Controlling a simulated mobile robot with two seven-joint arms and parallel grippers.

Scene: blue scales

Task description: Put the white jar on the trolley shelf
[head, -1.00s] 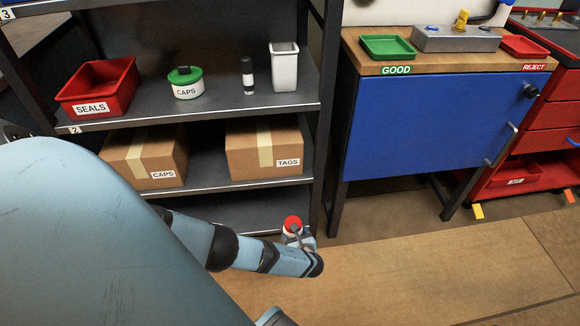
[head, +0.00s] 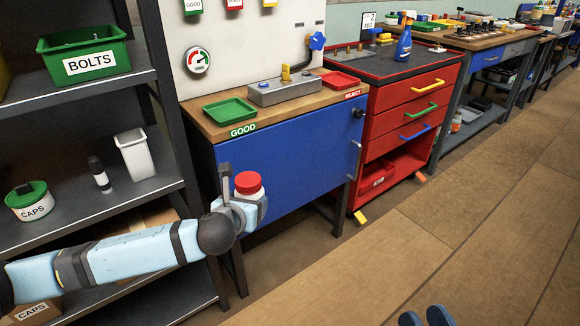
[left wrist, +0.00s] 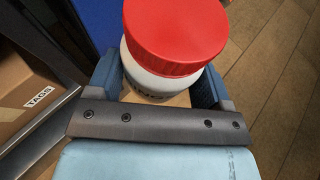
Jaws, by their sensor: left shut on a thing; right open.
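The white jar (head: 249,193) with a red lid is upright in my left gripper (head: 246,207), in front of the blue cabinet. In the left wrist view the jar (left wrist: 160,88) sits between the two fingers and its red lid faces the camera. My left gripper is shut on it. The red trolley (head: 412,112) stands right of the cabinet, apart from the jar. Its open lower shelf (head: 400,165) is below the drawers and holds a red bin at its left. My right gripper (head: 425,317) is at the bottom edge, open and empty; only its fingertips show.
The blue cabinet (head: 290,165) has a green tray, a grey fixture and a red tray on top. A dark shelf rack (head: 90,205) with several containers stands at the left, close to my left arm. The floor (head: 440,235) before the trolley is clear.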

